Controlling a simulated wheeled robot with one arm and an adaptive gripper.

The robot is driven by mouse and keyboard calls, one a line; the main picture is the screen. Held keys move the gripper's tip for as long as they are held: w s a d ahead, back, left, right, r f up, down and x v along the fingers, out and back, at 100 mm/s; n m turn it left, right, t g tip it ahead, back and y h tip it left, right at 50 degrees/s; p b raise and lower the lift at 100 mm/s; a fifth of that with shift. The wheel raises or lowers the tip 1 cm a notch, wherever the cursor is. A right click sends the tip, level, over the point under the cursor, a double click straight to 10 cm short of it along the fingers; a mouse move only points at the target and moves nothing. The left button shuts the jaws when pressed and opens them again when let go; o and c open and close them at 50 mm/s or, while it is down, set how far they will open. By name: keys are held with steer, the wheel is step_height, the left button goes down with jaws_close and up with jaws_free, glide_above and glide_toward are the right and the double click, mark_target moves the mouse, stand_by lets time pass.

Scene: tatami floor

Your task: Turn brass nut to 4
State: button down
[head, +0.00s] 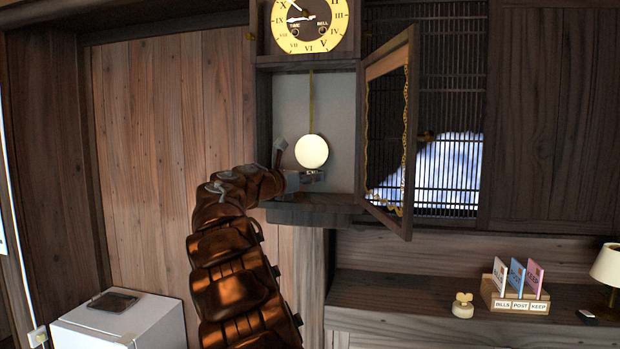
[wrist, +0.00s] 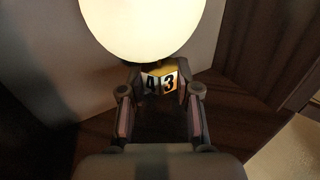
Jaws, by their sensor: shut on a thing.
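The brass nut (wrist: 161,70) sits just under the pale round pendulum bob (wrist: 143,22). In the wrist view its faces with the black digits 4 and 3 show side by side, the 4 on the left and the 3 on the right. My gripper (wrist: 160,84) is shut on the nut, one finger on each side. In the head view the bob (head: 312,151) hangs on its rod inside the open clock case, and my gripper (head: 304,178) reaches in from the lower left. The nut's digits are too small to read there.
The clock's glazed door (head: 408,140) stands open on the right of the case. The clock dial (head: 308,22) is above. A white cabinet (head: 125,322) stands lower left. A letter holder (head: 515,299) and a lamp (head: 607,266) stand on the shelf at right.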

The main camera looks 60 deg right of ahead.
steer(key=shift+s+r+n+t, duration=0.2)
steer(key=shift+n+t, duration=0.3)
steer(key=shift+t, duration=0.3)
steer(key=shift+n+t+p, duration=0.35)
steer(key=shift+n+t, duration=0.15)
steer(key=shift+t, duration=0.3)
steer(key=shift+d+f+n+t, duration=0.1)
steer(key=shift+n+t, duration=1.1)
steer(key=shift+t, duration=0.6)
steer(key=n+t+y, duration=0.2)
steer(key=n+t, duration=0.1)
steer(key=t, duration=0.2)
steer(key=shift+n+t+y+b, duration=0.35)
steer(key=shift+n+t+y, duration=1.45)
steer(key=shift+n+t, duration=0.25)
steer(key=shift+w+t+y, duration=0.1)
steer(key=shift+t+y, duration=0.2)
steer(key=shift+t, duration=0.05)
steer(key=c, duration=0.8)
jaws_free()
